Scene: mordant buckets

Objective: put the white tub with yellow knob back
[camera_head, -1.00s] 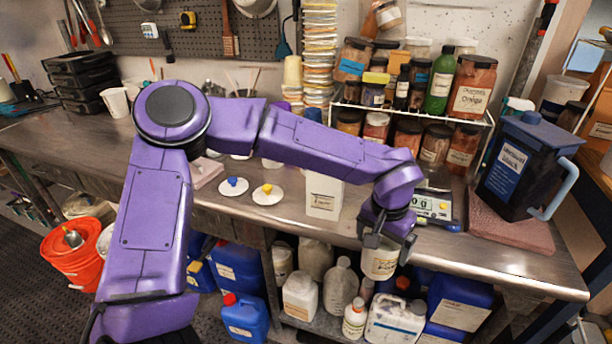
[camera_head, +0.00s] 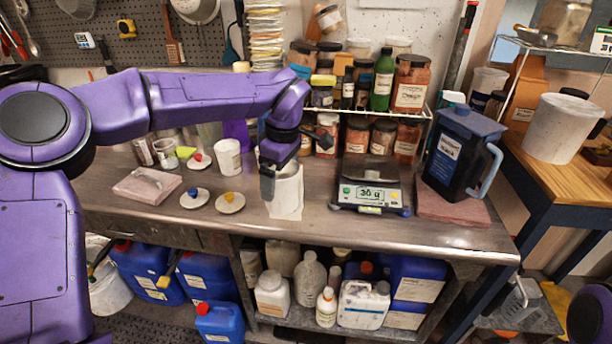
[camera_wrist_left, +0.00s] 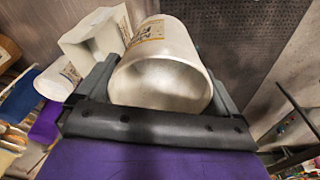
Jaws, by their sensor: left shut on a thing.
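My left gripper (camera_head: 280,172) is shut on a white tub (camera_head: 288,180), above the front part of the steel bench. In the left wrist view the tub (camera_wrist_left: 160,75) lies between the fingers, its round end facing the camera and a yellowish label on its far side. A square white container (camera_head: 286,208) stands just behind or below it; the overlap hides whether they touch. On the bench to the left lie white lids: one with a yellow knob (camera_head: 230,203), one with a blue knob (camera_head: 194,199) and one with a red knob (camera_head: 199,162). My right gripper is out of view.
A scale (camera_head: 370,192) reading about 30 g stands to the right, then a dark blue jug (camera_head: 458,155) on a pink slab. A white cup (camera_head: 228,157) stands left of the held tub. A jar rack (camera_head: 425,118) is behind. Bare bench (camera_head: 330,232) lies in front.

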